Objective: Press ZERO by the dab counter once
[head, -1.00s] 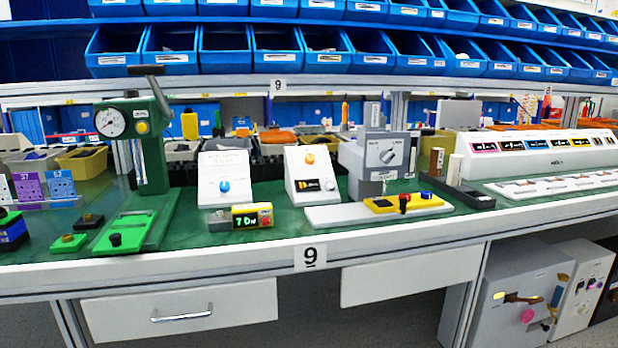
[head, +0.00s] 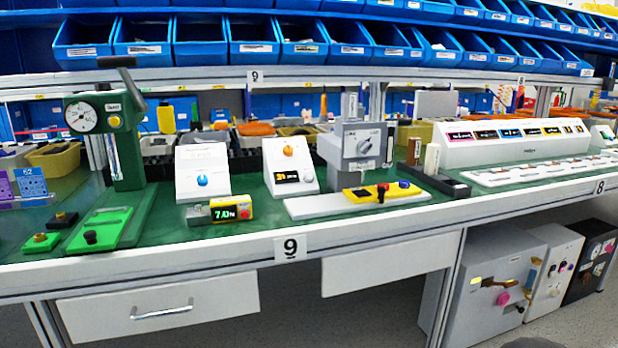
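No label reading ZERO or dab counter is legible, so I cannot tell which device is meant. A small yellow device with a lit green display and a red button (head: 231,208) sits near the bench's front edge. Behind it stands a white sloped box with a blue knob (head: 203,170). To its right is a white sloped box with an orange knob and a dark lit display (head: 291,166). Further right, a yellow block with a black-and-red part and a blue knob (head: 384,192) lies on a white plate. My gripper is not in view.
A green press with a dial (head: 106,117) stands at the left on the bench. A long white panel of coloured displays (head: 515,140) is at the right. Blue bins (head: 250,38) line the shelf above. Grey cabinets (head: 500,285) stand on the floor at right.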

